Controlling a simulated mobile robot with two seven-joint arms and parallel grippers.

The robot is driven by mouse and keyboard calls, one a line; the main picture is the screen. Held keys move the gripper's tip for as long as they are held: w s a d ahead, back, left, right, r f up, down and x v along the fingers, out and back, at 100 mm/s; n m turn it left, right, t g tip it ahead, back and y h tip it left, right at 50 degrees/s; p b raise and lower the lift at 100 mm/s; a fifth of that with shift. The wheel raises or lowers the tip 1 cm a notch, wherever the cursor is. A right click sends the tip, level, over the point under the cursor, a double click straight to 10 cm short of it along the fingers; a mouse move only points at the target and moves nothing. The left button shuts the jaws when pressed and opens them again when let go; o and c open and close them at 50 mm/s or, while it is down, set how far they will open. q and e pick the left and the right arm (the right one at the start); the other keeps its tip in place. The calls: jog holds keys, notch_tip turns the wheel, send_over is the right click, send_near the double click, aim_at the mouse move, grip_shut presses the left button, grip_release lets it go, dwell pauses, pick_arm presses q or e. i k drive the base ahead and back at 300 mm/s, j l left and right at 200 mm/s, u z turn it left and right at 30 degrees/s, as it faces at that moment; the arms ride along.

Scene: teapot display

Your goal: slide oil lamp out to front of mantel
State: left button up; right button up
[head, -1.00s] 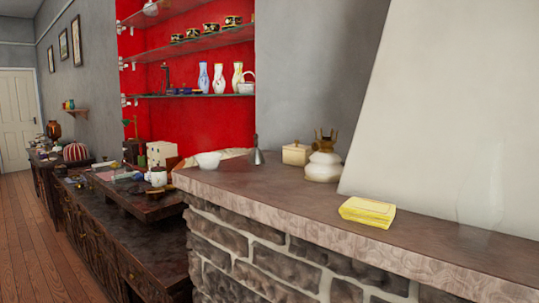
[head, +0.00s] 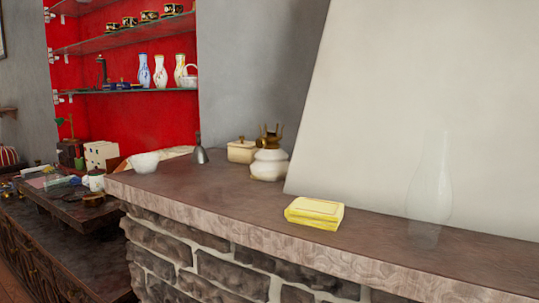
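The oil lamp (head: 269,164) has a rounded white body and a brass-coloured burner on top. It stands upright towards the back of the mantel (head: 205,195), close to the sloping white chimney hood. A clear glass chimney (head: 430,205) stands separately on the mantel at the right and is hard to see against the hood. Neither of my grippers shows in the head view.
A yellow book-like block (head: 314,213) lies near the mantel's front edge.

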aim_at(271, 163)
jog(key=z, duration=1.6)
jog(key=k+j, duration=0.25)
jog(key=k, duration=0.25)
